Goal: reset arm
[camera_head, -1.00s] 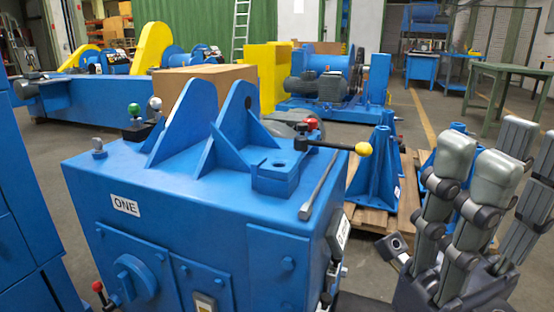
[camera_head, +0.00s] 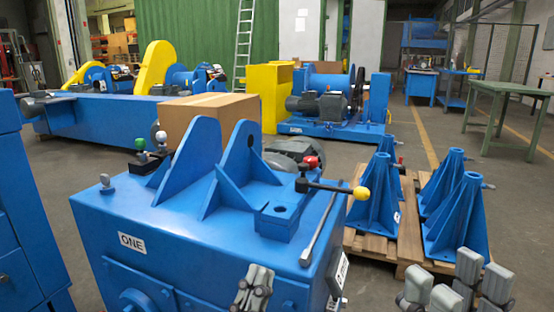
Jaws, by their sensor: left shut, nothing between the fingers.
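My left gripper (camera_head: 255,284) shows at the bottom of the head view, in front of the blue machine marked ONE (camera_head: 190,240). Its grey fingers are together, with nothing seen between them. My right gripper (camera_head: 457,285) is at the bottom right edge, in front of the wooden pallet. Its grey fingers point up and stand apart, and it looks empty. The lower parts of both grippers are cut off by the frame.
The machine carries two upright blue brackets (camera_head: 200,150) and a lever with a yellow knob (camera_head: 361,193). Blue stands (camera_head: 455,220) stand on the pallet (camera_head: 407,258) at right. A cardboard box (camera_head: 208,112) is behind the machine. Open floor (camera_head: 520,190) lies at right.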

